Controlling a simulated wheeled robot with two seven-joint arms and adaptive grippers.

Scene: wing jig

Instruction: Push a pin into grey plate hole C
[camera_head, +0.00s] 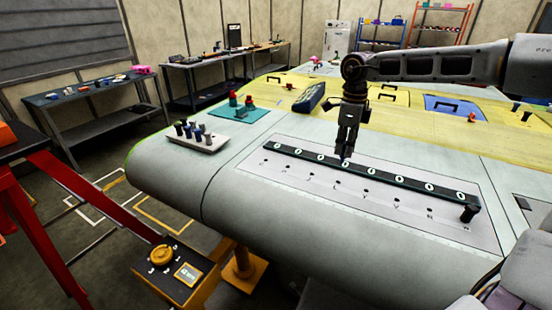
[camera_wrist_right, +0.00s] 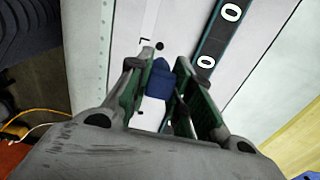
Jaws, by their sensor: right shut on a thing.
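The grey plate (camera_head: 330,192) lies on the wing's pale surface and has a row of small dark holes. Their letters are too small to read, so I cannot tell which is C. My right gripper (camera_head: 346,152) points down over the dark bar along the plate's far side. In the wrist view the right gripper (camera_wrist_right: 163,88) is shut on a blue pin (camera_wrist_right: 163,74), held between its green-faced fingers. A dark hole (camera_wrist_right: 159,46) shows just beyond the pin. The pin's lower end is not clear, and I cannot tell whether it touches anything.
A white tray (camera_head: 198,144) of several pins stands at left, near a teal mat (camera_head: 238,114). A dark blue tool (camera_head: 309,97) lies behind.

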